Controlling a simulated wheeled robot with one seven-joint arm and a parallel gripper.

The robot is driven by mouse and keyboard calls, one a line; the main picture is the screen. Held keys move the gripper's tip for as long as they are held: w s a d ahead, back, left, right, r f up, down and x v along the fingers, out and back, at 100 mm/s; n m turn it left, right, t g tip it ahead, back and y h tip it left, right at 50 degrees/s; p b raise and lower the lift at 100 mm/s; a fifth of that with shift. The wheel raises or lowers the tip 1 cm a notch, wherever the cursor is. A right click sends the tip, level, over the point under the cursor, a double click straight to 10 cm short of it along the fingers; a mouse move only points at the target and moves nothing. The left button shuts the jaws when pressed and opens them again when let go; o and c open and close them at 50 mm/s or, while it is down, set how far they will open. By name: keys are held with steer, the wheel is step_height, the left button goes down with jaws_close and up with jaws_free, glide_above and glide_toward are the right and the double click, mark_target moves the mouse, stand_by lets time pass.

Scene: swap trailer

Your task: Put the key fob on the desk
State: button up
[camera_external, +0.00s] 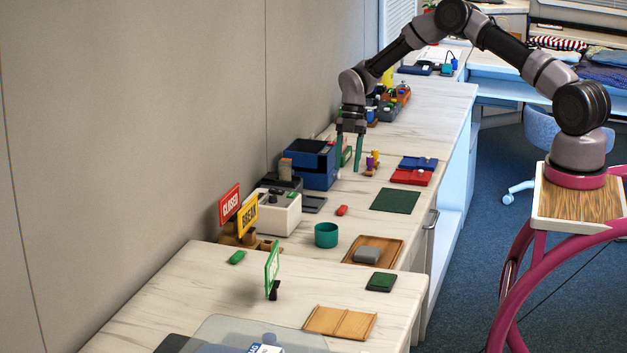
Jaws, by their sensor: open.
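My gripper (348,162) has teal fingers, spread apart and pointing down. It is at the blue drawer box (312,165), over the far part of the long marble-topped counter; nothing clearly shows between the fingers. I cannot surely tell which thing is the key fob. A small red rounded object (341,210) lies on the counter, nearer the camera than the gripper. A small green rounded object (237,257) lies on the near counter section. Either is fob-sized. A light blue desk surface (505,84) stands at the back right; which surface is the task's desk is unclear.
A teal cup (326,235), a wooden tray (388,246) with a grey block, a dark green mat (395,200) and red and blue trays (411,177) occupy the counter. Upright signs (230,204) stand by the wall. Clear patches lie between them.

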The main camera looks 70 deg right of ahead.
steer(key=s+a+r+m+t+h, duration=0.1)
steer(key=s+a+r+m, duration=0.3)
steer(key=r, duration=0.7)
steer(key=s+a+r+m+t+h, duration=0.15)
steer(key=s+a+r, duration=0.3)
steer(key=r, duration=0.65)
steer(key=s+a+r+m, duration=0.3)
steer(key=a+r+m, duration=0.15)
steer(key=r, duration=0.75)
steer(key=s+a+r+m+t, duration=0.1)
steer(key=s+a+r+m, duration=0.25)
steer(key=s, duration=0.35)
steer(key=s+a+r+m+t, duration=0.1)
steer(key=s+a+r+m, duration=0.15)
steer(key=s+r, duration=0.35)
steer(key=s+a+m+t, duration=0.2)
steer(key=s+m, duration=0.4)
steer(key=s, duration=1)
steer(key=shift+s+a+f+t, duration=0.35)
steer(key=shift+a+f, duration=0.1)
steer(key=shift+a, duration=0.1)
